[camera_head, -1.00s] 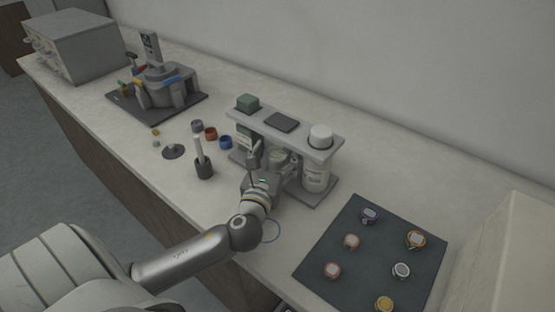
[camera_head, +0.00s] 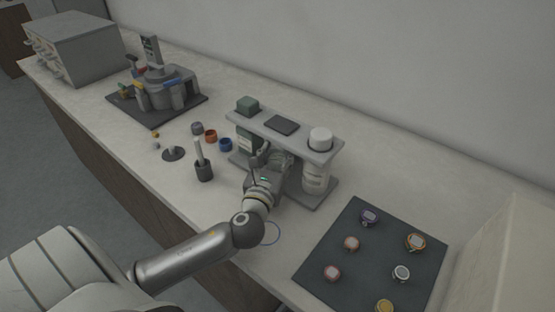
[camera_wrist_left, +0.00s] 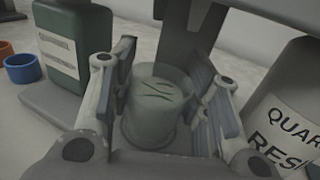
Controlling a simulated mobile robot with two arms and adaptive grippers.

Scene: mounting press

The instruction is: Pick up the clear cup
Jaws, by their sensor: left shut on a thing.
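The clear cup (camera_wrist_left: 158,100) is a translucent grey-green cup, upright between the fingers in the left wrist view. My left gripper (camera_wrist_left: 165,110) is shut on it, with one finger on each side. In the head view my left gripper (camera_head: 272,163) is at the front of the grey rack, under its top shelf, and hides most of the cup. I cannot tell whether the cup still touches the rack's base. My right gripper is not in view.
The grey rack (camera_head: 262,125) holds a green bottle (camera_wrist_left: 78,45) left of the cup and a white labelled bottle (camera_head: 315,178) right of it. A dark holder (camera_head: 204,171) and small coloured rings stand left. A dark mat (camera_head: 330,248) with several round pieces lies right.

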